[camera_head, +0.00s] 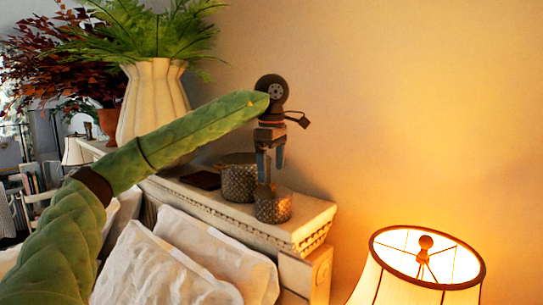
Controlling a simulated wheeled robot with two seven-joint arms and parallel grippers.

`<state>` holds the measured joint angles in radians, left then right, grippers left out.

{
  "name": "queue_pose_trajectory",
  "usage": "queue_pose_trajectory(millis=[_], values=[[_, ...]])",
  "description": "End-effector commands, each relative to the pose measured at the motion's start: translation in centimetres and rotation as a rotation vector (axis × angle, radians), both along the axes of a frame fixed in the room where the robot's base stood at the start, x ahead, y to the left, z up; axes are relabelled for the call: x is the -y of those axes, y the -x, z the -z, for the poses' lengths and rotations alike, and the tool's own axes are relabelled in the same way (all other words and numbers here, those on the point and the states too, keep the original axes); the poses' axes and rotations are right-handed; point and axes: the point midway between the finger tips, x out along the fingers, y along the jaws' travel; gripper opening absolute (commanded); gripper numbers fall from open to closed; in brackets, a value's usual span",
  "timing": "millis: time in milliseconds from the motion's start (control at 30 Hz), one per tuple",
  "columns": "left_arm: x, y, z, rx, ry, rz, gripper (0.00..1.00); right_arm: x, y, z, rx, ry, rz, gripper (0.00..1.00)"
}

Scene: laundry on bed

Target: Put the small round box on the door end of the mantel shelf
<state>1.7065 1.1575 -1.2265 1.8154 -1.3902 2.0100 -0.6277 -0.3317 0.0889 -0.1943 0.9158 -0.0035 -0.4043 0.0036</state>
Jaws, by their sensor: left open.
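The small round box (273,207) is a grey patterned cylinder. It stands upright on the pale mantel shelf (310,215), close to the shelf's right end. My left gripper (271,174) points down just above it, with its two fingers apart and nothing visible between them. From this view I cannot tell whether the fingertips touch the box's top. My right gripper is not in view.
A dark flat object (201,180) lies on the shelf left of the boxes. A ribbed cream vase (151,98) with a fern stands farther left. A lit lamp (421,265) is at the lower right. White pillows (165,265) lie below the shelf. The shelf's right end is bare.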

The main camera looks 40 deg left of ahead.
Motion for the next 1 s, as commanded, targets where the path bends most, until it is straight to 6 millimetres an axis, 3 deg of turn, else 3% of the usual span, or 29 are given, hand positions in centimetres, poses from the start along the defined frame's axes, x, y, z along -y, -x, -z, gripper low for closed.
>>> queue_pose_trajectory(millis=[400, 1000], values=[[0.0, 0.0, -2.5, 0.001, 0.000, 0.000, 1.00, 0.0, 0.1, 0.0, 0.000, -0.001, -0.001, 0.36], [0.0, 0.0, -2.7, 0.000, 0.000, -0.001, 1.00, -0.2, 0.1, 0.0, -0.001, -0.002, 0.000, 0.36]])
